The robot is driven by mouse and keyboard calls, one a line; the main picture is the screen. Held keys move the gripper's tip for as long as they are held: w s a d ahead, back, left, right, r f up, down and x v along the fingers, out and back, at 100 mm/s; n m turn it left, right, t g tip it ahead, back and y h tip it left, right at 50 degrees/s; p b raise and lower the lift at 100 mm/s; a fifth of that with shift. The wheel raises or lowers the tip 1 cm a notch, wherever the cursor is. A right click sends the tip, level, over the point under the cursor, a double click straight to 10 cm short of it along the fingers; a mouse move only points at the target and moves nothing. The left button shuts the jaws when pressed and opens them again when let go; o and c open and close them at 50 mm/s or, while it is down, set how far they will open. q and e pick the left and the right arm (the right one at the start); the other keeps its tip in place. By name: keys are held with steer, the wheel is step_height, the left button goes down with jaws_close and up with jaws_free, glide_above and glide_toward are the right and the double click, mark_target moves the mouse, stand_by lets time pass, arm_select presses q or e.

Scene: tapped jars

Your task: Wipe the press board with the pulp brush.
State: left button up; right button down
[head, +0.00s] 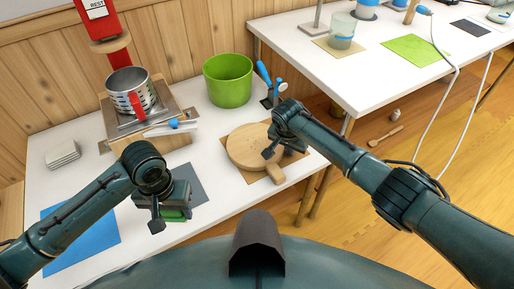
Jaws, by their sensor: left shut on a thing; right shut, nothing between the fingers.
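The red press (115,58) stands at the back left, with a metal basket with a red handle (133,95) on a wooden, metal-topped board (183,117), which looks like the press board. My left gripper (168,216) is low over a dark grey mat (190,180), in front of the board and apart from it. It is shut on a green thing (176,214), mostly hidden by the fingers; I cannot tell if this is the pulp brush. My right gripper (271,152) is shut and empty, just over a round wooden board with a handle (243,148).
A green bucket (228,82) stands at the back, with a blue-handled tool (264,73) beside it. White tiles (62,154) and a blue mat (85,240) lie left. A white piece with a blue knob (173,123) is at the press board's front. Another table (365,65) stands right.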

arm_select(q)
steer(key=shift+f, duration=0.15)
arm_select(e)
steer(key=shift+f, duration=0.25)
steer(key=shift+r, duration=0.1)
